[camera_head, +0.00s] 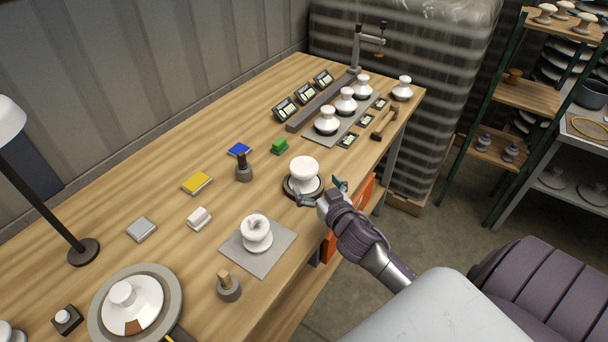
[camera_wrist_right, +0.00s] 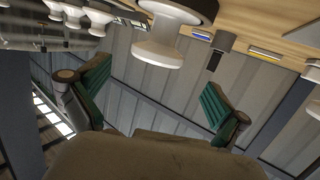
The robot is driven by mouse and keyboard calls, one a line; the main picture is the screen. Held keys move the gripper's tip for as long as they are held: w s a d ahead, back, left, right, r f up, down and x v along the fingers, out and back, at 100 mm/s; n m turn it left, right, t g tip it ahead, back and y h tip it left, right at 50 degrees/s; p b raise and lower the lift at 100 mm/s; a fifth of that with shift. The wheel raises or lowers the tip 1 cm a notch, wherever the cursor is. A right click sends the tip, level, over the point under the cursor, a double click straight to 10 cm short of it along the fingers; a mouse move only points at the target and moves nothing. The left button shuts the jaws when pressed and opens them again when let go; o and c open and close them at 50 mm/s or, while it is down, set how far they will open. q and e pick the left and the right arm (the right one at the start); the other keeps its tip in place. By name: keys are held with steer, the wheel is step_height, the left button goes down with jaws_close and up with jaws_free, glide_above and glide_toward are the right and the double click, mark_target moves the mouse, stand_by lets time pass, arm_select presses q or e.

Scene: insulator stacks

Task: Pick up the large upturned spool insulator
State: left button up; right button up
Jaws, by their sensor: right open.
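A large white spool insulator (camera_head: 304,168), wide at the top with a narrower waist, stands on a dark round base (camera_head: 289,188) near the front edge of the workbench. In the right wrist view, which is upside down, the insulator (camera_wrist_right: 160,46) shows at the top, beyond the fingertips and roughly between them. My right gripper (camera_head: 322,190) is open and empty, its fingers spread at the near side of the insulator. In its wrist view the gripper (camera_wrist_right: 156,80) has a clear gap between its green finger pads. Whether a finger touches the base is unclear. My left gripper is out of view.
Another white insulator (camera_head: 256,232) stands on a grey mat (camera_head: 236,257) to the left. Several insulators stand on a grey plate (camera_head: 330,138) at the back. A lamp (camera_head: 82,250) stands left.

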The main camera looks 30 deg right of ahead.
mark_target(304, 165)
steer(key=x, duration=0.3)
steer(key=shift+w, duration=0.3)
steer(key=shift+w+d+p, duration=0.2)
steer(key=shift+w+p, duration=0.25)
steer(key=shift+p, duration=0.05)
steer(key=p+x, duration=0.1)
steer(key=x, duration=0.2)
steer(key=shift+w+d+f, duration=0.15)
steer(key=shift+w, duration=0.1)
steer(key=shift+w+f, duration=0.2)
steer(key=shift+w, duration=0.2)
steer(key=shift+s, duration=0.1)
steer(key=shift+c, duration=1.2)
steer(key=c, duration=1.3)
steer(key=shift+r, duration=0.15)
steer(key=shift+c, duration=0.6)
